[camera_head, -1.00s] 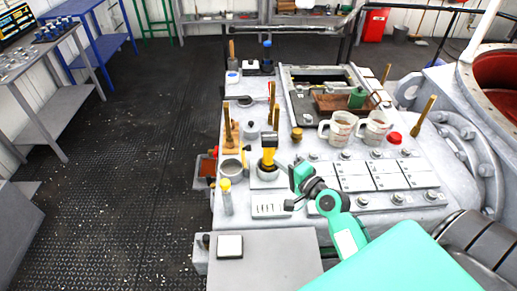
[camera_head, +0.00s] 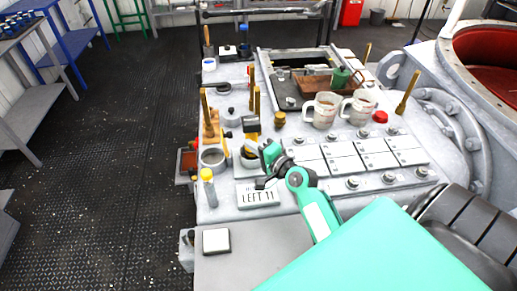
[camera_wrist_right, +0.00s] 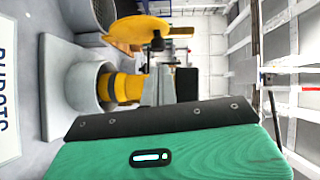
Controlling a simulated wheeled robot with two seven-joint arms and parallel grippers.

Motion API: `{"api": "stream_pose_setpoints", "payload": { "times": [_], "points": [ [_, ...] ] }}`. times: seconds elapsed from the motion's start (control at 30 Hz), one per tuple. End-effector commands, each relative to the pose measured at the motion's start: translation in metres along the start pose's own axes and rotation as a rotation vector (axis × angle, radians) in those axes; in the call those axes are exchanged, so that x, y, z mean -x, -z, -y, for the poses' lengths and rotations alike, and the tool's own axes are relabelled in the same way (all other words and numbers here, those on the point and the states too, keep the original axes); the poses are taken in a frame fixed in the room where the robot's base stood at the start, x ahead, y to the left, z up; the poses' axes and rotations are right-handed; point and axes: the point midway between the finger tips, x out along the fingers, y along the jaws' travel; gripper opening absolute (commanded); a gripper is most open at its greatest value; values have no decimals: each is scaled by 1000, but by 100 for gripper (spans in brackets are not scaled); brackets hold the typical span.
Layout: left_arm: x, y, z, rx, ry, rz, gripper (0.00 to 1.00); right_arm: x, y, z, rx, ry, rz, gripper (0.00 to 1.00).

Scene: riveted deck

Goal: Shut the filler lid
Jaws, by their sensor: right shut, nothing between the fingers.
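The filler lid (camera_head: 249,151) is a yellow and black piece at the round grey filler neck (camera_wrist_right: 84,88). In the right wrist view the lid (camera_wrist_right: 122,88) stands a little out of the neck at a slant; whether any of it is seated I cannot tell. My right gripper (camera_head: 264,153) is close beside the lid on its right and hides part of it and the neck. The gripper (camera_wrist_right: 160,120) is shut and empty; whether it touches the lid is unclear. My left gripper is not in view.
A grey pot (camera_head: 212,159) and a wooden block with pegs (camera_head: 210,131) stand left of the filler. A dark block (camera_head: 250,123) is behind it. Two measuring cups (camera_head: 323,108) stand at the right.

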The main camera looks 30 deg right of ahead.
Motion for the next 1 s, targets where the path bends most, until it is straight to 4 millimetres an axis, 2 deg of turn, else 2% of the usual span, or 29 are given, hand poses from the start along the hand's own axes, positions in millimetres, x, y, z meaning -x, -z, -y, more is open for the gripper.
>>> {"api": "stream_pose_setpoints", "payload": {
  "times": [0.03, 0.2, 0.4, 0.83, 1.0],
  "points": [
    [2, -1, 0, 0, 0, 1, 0, -10, 0, 2, -3, 2, 0, 0],
    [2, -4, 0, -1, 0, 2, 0, -34, 0, 1, -1, 1, 0, 0],
    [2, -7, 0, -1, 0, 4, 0, -50, 0, 0, -1, -1, 0, 0],
    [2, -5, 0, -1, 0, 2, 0, -53, 0, 0, 0, -1, 0, 0],
    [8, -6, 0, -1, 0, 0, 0, -53, -1, 3, 10, -9, 0, 0]
  ]
}}
